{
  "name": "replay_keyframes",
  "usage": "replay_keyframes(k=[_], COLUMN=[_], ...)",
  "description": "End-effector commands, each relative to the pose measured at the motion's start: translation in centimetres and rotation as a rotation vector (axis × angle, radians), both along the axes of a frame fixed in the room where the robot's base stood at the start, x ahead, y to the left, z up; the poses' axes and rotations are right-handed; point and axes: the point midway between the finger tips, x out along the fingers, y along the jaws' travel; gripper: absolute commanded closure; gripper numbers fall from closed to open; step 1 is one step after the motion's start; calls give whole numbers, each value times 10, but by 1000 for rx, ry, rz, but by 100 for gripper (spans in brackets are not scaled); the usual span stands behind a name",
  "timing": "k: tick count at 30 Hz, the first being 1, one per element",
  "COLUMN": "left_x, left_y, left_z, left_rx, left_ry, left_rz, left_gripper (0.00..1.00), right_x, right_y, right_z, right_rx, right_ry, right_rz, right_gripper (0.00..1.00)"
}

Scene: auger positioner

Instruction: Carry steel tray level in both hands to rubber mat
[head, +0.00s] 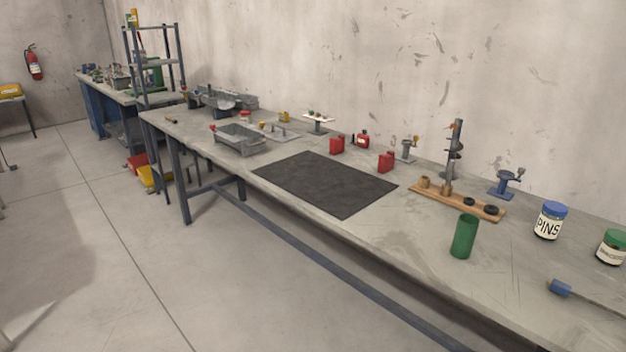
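A grey steel tray (240,139) with raised walls rests on the long workbench, left of the mat. The black rubber mat (326,184) lies flat on the bench in the middle of the view, and its top is bare. The tray stands apart from the mat, with a short strip of bare bench between them. Neither of my grippers shows in the head view.
A wooden board (457,199) with an upright auger, a green cylinder (464,236) and a PINS jar (549,221) stand to the right. More grey metal parts (217,99) lie behind the tray. The floor in front is clear.

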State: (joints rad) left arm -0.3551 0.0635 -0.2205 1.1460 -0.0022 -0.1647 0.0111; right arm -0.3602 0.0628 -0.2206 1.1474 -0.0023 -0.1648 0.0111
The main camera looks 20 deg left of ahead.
Motion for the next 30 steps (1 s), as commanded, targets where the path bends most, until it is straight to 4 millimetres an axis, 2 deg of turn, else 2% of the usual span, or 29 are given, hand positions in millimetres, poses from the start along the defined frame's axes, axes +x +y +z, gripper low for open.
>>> replay_keyframes(k=[12,13,14,15,30], left_x=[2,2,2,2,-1], left_y=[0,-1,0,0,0], left_z=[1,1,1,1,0], left_rx=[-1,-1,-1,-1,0], left_ry=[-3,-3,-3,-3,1], left_rz=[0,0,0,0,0], left_gripper=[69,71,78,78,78], right_x=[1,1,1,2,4], right_y=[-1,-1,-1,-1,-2], right_z=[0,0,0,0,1], right_rx=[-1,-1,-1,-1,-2], right_ry=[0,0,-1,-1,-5], right_rz=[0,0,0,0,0], right_gripper=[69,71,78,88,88])
